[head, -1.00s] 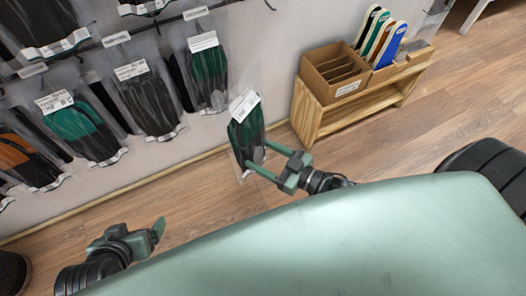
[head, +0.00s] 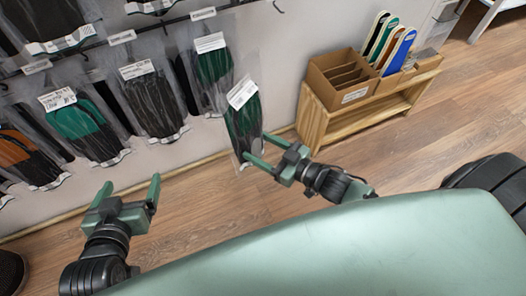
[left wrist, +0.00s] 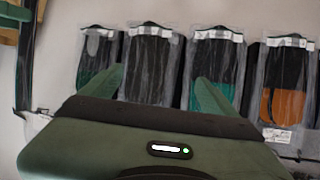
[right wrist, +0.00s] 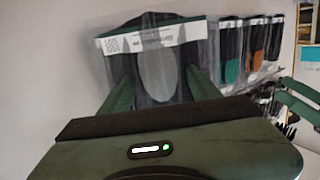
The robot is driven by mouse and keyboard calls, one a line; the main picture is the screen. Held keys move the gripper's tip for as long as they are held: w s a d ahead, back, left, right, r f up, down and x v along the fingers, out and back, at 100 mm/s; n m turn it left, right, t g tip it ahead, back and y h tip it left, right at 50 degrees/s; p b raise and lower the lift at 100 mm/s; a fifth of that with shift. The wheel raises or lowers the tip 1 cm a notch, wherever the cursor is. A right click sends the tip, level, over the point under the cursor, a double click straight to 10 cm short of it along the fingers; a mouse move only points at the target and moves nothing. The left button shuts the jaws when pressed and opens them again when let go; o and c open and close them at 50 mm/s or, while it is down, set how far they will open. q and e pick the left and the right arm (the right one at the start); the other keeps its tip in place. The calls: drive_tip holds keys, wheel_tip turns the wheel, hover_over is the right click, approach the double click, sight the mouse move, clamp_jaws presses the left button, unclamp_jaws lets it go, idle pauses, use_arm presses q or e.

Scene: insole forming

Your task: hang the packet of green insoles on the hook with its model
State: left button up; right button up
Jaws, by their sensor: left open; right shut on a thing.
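The packet of green insoles (head: 243,122) is a clear bag with dark green insoles and a white label. My right gripper (head: 264,152) is shut on its lower part and holds it up in front of the wall. In the right wrist view the packet (right wrist: 157,75) fills the space between the fingers. Another packet with green insoles (head: 211,66) hangs on the wall just left of it; a green and black packet (head: 80,128) hangs further left. My left gripper (head: 128,192) is open and empty, below the hanging packets. The left wrist view shows several hanging packets beyond its fingers.
Rails with label tags (head: 122,38) and several dark packets (head: 153,103) run along the wall at left. An orange and black packet (head: 24,150) hangs at far left. A wooden bench (head: 312,124) with a cardboard box (head: 338,72) and coloured insoles stands right of the held packet.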

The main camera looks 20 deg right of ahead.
sight(260, 140)
drive_tip(key=w+b, duration=0.1)
drive_tip(key=w, duration=0.2)
use_arm(q)
drive_tip(key=w+d+r+t+h, duration=0.1)
drive_tip(key=w+d+r+t, duration=0.1)
drive_tip(key=r, duration=0.5)
drive_tip(key=shift+w+r+t+b, duration=0.3)
drive_tip(key=shift+w+t, duration=0.4)
drive_tip(key=shift+t, duration=0.6)
use_arm(e)
drive_tip(key=shift+w, duration=0.3)
